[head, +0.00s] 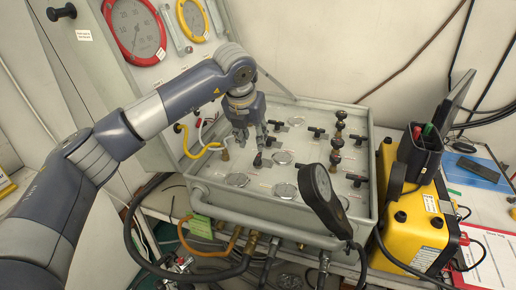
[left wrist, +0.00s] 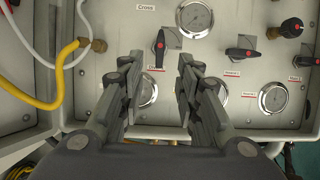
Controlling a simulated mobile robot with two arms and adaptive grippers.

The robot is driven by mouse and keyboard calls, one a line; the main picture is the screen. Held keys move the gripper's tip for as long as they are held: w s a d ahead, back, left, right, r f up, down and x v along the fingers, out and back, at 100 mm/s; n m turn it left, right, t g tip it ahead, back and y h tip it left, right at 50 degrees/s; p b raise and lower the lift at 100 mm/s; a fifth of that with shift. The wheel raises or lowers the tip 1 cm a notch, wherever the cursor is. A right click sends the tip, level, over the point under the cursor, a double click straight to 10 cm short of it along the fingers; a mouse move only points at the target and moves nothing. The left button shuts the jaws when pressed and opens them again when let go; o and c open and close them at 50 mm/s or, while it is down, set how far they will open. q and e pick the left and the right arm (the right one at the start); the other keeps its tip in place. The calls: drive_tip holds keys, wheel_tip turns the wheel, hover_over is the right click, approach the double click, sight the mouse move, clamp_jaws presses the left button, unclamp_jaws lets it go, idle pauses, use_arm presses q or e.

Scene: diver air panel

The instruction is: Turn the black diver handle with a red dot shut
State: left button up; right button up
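My left gripper (head: 253,141) is over the left part of the grey panel box (head: 304,238). In the left wrist view it (left wrist: 159,88) is open, its two fingers apart with nothing between the pads. A black handle with a red dot (left wrist: 160,48) stands upright in the picture just beyond the gap between the fingertips, apart from them. My right gripper is not in view.
Small gauges (left wrist: 195,18) sit among the handles. A yellow hose (left wrist: 64,75) is left of the fingers. A black round gauge (head: 318,195) stands at the box's front edge. A yellow case (head: 412,232) is at the right. Stacked black knobs (head: 337,142) rise at the back right.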

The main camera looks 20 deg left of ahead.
sight(258, 157)
use_arm(q)
drive_tip(key=p+x, duration=0.1)
drive_tip(key=x, duration=0.2)
drive_tip(key=shift+w+f, duration=0.2)
drive_tip(key=shift+f, duration=0.1)
drive_tip(key=p+x, duration=0.1)
drive_tip(key=x, duration=0.4)
drive_tip(key=shift+r, duration=0.1)
drive_tip(key=shift+w, duration=0.1)
clamp_jaws()
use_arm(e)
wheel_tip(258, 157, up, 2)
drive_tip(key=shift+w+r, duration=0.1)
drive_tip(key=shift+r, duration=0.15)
